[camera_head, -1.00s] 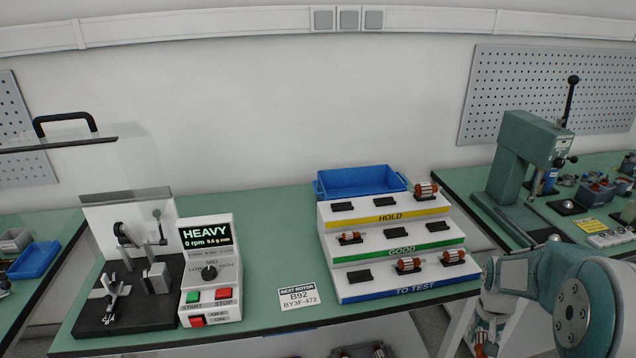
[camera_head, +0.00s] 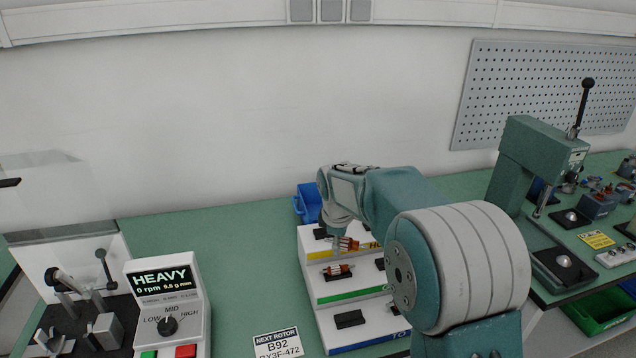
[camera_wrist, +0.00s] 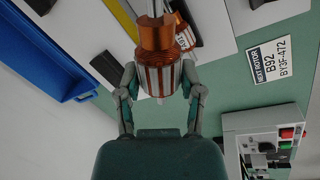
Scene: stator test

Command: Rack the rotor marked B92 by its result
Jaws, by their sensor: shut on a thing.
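My gripper (camera_head: 343,232) is over the left part of the stepped rack (camera_head: 328,318), at its upper tiers. In the wrist view my gripper (camera_wrist: 160,80) is shut on a copper-wound rotor (camera_wrist: 154,38), gripped around its core. The held rotor (camera_head: 349,244) appears in front of the yellow HOLD edge; I cannot tell whether it touches the rack. Another rotor (camera_head: 337,271) lies on the green GOOD tier, below it. The tester display (camera_head: 165,282) reads HEAVY, 0 rpm, 9.6 g mm. A card (camera_head: 277,343) reads NEXT ROTOR B92. No marking is legible on the held rotor.
My arm hides the rack's right side. An empty black cradle (camera_head: 350,319) is on the TO TEST tier. A blue bin (camera_head: 307,203) stands behind the rack. A green press (camera_head: 540,160) stands at right.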

